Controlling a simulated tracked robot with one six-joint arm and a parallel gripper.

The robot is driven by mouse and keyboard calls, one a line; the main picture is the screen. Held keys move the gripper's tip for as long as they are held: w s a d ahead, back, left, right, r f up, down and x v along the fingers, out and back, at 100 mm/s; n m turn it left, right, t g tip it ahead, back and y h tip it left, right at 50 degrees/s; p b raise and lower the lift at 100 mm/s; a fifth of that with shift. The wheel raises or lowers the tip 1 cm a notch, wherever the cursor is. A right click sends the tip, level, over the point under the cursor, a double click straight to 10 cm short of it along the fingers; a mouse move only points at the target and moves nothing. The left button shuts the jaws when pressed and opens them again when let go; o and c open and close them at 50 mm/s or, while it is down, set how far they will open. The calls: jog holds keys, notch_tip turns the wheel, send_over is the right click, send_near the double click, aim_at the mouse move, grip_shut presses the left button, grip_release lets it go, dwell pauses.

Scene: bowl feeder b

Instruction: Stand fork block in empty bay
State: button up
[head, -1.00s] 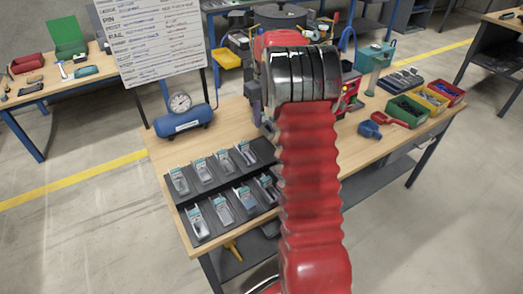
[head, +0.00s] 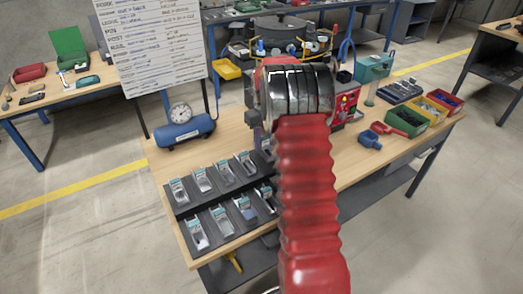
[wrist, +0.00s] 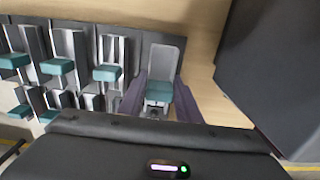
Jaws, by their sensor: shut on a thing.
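The black stepped rack (head: 207,206) on the bench holds two rows of grey bays with teal-topped pieces. It also fills the left of the wrist view (wrist: 92,30). My gripper (wrist: 160,110) shows in the wrist view, its purple-grey fingers shut on a teal-and-grey fork block (wrist: 158,93). A grey upright panel (wrist: 163,58) stands right behind the block, at the right end of the row. The block's lower part is hidden by my gripper body, so I cannot tell whether it touches the rack.
A blue air tank (head: 184,131) with a gauge stands behind the rack. The bowl feeder (head: 280,35) is beyond my arm. Coloured bins (head: 407,122) and a blue scoop (head: 370,140) lie at right. A dark block-like shape (wrist: 275,70) fills the wrist view's right side.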

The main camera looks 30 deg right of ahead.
aim_at(264, 149)
jog(key=shift+f, duration=1.75)
jog(key=o, duration=1.2)
jog(key=shift+f, duration=0.1)
notch_tip(264, 149, up, 12)
jog(key=shift+f, duration=0.1)
jog(key=shift+r, duration=0.25)
